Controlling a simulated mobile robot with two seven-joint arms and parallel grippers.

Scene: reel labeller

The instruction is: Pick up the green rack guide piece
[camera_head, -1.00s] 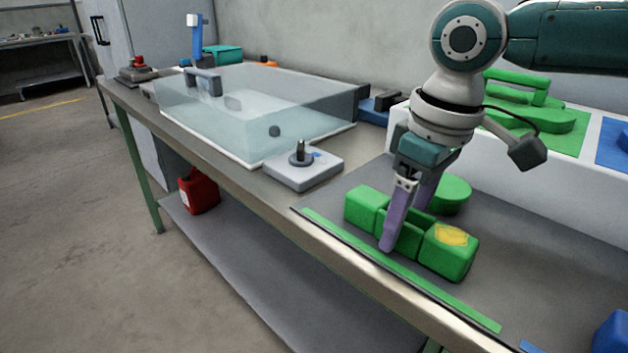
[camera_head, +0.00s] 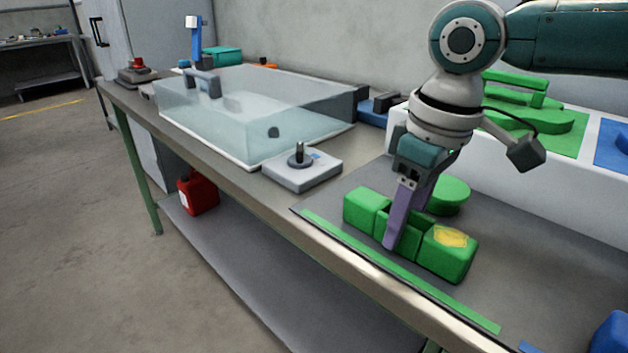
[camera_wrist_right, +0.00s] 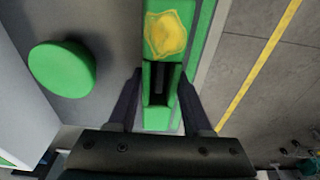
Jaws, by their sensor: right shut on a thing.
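The green rack guide piece (camera_head: 447,262) is a long block with two raised ends, a narrower slotted middle and a yellow patch on one end. It lies on the grey mat (camera_head: 560,290) behind the green strip. My right gripper (camera_head: 406,225) points down over its middle, with one purple finger on each side, and is shut on it. In the right wrist view the fingers (camera_wrist_right: 158,88) flank the slotted middle of the piece (camera_wrist_right: 157,122). The far finger is partly hidden in the head view. My left gripper is not in view.
A round green piece (camera_head: 449,195) lies just behind the guide piece. A white bin with green parts (camera_head: 535,120) stands behind. A grey base with a peg (camera_head: 302,170) and a clear-covered box (camera_head: 255,110) are to the left. A blue piece (camera_head: 611,333) is at the lower right.

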